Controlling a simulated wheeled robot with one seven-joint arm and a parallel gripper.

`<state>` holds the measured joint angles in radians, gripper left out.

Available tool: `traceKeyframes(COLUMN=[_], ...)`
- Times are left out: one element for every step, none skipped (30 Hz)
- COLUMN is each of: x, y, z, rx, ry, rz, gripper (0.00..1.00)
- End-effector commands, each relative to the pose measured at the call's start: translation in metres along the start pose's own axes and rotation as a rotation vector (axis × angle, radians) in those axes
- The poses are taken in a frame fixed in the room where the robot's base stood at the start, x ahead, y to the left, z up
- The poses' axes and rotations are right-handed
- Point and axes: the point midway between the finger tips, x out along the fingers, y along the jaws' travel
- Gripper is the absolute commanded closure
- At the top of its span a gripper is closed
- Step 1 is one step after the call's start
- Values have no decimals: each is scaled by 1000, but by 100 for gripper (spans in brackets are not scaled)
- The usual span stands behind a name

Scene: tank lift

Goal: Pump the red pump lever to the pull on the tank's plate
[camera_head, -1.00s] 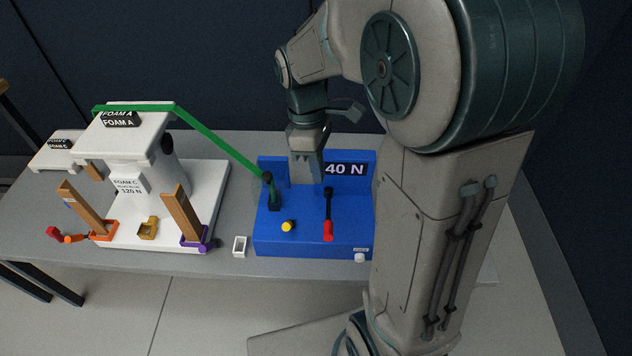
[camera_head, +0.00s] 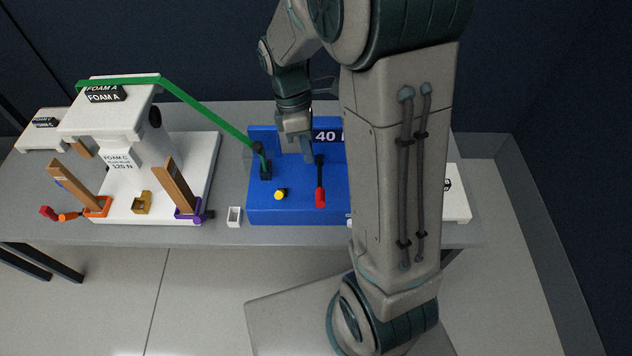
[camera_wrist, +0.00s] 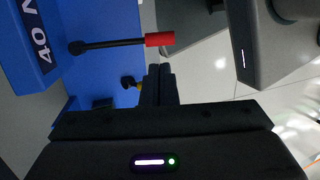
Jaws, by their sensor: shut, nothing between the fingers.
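The red pump lever is a black rod with a red grip (camera_head: 320,197) on the blue pump unit (camera_head: 262,210). In the wrist view the rod lies level, with its red grip (camera_wrist: 160,39) just beyond my fingertips. My gripper (camera_head: 307,158) is shut and empty, above the pump unit and beside the lever's upper end. In the wrist view its fingertips (camera_wrist: 160,70) show a gap to the grip. The white tank (camera_head: 120,145) at left has a plate (camera_head: 120,162) reading 120 N. The pump's sign (camera_wrist: 41,40) reads 40 N and is partly hidden by my arm in the head view.
A yellow knob (camera_head: 280,194) sits left of the lever. A small white box (camera_head: 234,216), wooden wedges (camera_head: 178,188) and a white block (camera_head: 457,195) stand on the grey table (camera_head: 300,236).

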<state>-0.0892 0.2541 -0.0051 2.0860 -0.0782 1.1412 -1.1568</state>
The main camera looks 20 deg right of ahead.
Motion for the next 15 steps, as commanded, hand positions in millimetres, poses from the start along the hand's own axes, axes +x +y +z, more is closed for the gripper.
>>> traceKeyframes(x=[13, 19, 28, 35, 41, 49, 55, 60, 66, 71, 75, 80, 83, 86, 88], y=[-1, -1, -1, -1, -1, -1, -1, -1, -1, -1, -1, -1, 0, 0, 0], z=[0, 0, 0, 0, 0, 0, 0, 0, 0, 0, 0, 0, 0, 0, 0], rx=[0, 0, 0, 0, 0, 0, 0, 0, -1, -1, -1, 0, 0, 0, 0], ry=[-2, -2, -3, -2, -3, -2, -2, -3, -2, -2, -2, -2, -1, -1, -1], rz=[-5, -5, -6, -5, -5, -4, -4, -5, -4, -3, -3, -3, -2, -2, -2], gripper=[100, 100, 100, 100, 100, 100, 100, 100, 100, 100, 100, 100, 100, 100, 100])
